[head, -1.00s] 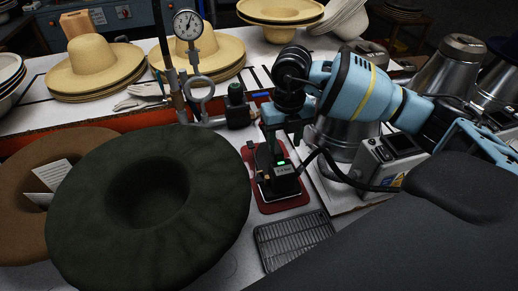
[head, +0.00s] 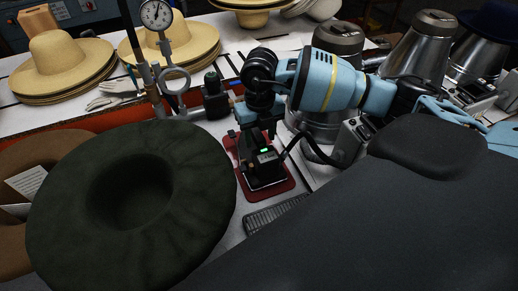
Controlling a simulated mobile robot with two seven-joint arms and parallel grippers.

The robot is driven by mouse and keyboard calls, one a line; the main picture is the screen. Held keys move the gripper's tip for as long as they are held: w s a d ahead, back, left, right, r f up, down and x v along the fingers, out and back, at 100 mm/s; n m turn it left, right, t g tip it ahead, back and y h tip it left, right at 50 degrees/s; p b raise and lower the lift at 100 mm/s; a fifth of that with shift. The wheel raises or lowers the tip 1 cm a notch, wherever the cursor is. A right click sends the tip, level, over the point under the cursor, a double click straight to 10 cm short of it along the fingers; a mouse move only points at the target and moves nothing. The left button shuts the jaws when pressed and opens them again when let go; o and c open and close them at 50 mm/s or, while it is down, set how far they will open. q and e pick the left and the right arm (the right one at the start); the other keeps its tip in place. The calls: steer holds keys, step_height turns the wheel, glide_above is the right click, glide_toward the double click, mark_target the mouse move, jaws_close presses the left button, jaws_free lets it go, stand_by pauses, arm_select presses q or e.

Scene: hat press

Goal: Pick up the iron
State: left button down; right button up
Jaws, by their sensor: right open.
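The iron (head: 262,182) is a small dark body with a pale metal edge. It sits on a red mat (head: 286,187) near the middle of the head view. My right gripper (head: 258,148) comes down over it from a light-blue arm with a black wrist joint. The gripper is open and points down at the iron's upper part. Its fingertips merge with the dark iron, so I cannot tell whether they touch it. A small green light shows there. My left gripper is not in view.
A large dark green felt hat (head: 190,215) stands close on the left, with a brown hat (head: 45,160) behind it. A pressure gauge (head: 156,14) and pipes rise behind. A dark cable runs right of the iron.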

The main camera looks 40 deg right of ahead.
steer(key=shift+w+a+f, duration=0.1)
steer(key=shift+f, duration=1.45)
jaws_close()
steer(key=shift+w+r, duration=0.1)
steer(key=shift+r, duration=0.1)
